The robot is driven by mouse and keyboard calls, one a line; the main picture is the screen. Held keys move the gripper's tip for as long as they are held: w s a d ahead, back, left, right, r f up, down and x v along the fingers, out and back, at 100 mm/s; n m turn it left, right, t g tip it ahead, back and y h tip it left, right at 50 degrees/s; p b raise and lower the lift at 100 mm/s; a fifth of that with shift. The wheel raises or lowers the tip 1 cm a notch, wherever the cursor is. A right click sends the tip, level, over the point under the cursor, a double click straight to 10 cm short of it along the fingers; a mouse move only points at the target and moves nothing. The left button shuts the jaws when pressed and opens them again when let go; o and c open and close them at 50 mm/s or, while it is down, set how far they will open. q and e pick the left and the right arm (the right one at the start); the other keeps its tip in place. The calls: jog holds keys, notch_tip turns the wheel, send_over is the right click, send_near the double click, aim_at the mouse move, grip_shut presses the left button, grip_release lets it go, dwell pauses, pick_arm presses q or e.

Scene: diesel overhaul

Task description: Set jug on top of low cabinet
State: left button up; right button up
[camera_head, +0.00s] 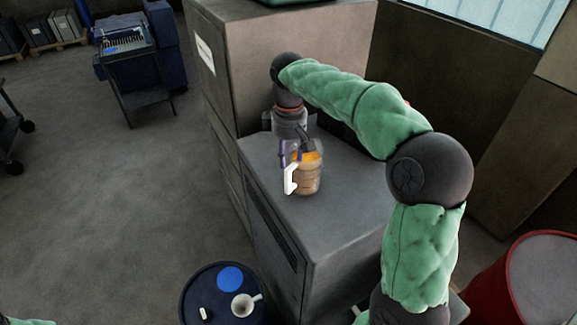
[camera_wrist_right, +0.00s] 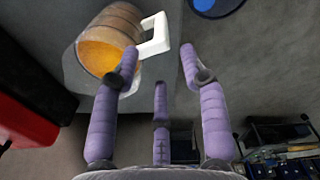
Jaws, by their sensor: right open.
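The jug (camera_head: 310,181), a see-through tan vessel with orange inside and a white handle, stands upright on the grey top of the low cabinet (camera_head: 345,222). My right gripper (camera_head: 297,155) is at the jug's handle side, with its purple fingers partly behind the jug and handle. In the right wrist view, the jug (camera_wrist_right: 112,38) is at the upper left and its white handle (camera_wrist_right: 154,38) is beside the fingertips. The right gripper (camera_wrist_right: 160,62) has its fingers spread, with nothing between them. My left gripper is out of view.
A tall cabinet (camera_head: 290,50) stands directly behind the low cabinet. A dark blue drum (camera_head: 190,318) in front carries a blue disc (camera_head: 230,278) and a white cup-like item (camera_head: 243,304). A red drum (camera_head: 492,293) stands at right. Open floor lies to the left.

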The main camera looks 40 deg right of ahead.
jog(key=shift+r, duration=2)
jog(key=shift+f, duration=0.1)
